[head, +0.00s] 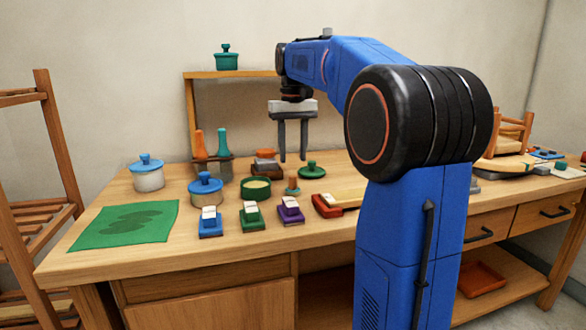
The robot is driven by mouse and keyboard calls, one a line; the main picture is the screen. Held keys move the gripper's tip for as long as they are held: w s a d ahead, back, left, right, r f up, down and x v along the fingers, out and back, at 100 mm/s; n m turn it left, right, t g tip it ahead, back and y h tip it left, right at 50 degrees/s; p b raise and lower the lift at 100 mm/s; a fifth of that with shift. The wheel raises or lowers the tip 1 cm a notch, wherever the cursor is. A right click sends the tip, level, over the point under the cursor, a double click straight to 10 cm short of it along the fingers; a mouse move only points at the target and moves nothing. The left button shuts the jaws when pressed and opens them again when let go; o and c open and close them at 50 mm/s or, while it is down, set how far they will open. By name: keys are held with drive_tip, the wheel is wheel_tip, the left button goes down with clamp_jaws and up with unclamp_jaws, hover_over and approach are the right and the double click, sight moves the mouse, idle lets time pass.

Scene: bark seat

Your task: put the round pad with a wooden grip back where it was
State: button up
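A small round pad with a wooden grip (292,187) stands upright on the table, between the green tub and the red-edged block. My gripper (292,158) is above and behind it in the picture, pointing down. Its two dark fingers are apart, with nothing visible between them. The fingertips are clear of the pad. The place where the pad was before cannot be told from this one view.
A green lid (312,170), a green tub (256,189), a blue-lidded pot (206,189) and a purple block (291,212) crowd around. A rack with bottles (222,143) stands behind. A green mat (126,224) lies left. A raised shelf (235,74) spans the back.

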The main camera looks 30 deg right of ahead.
sight(293, 175)
drive_tip(key=shift+r, duration=1.9)
drive_tip(key=shift+s, duration=0.1)
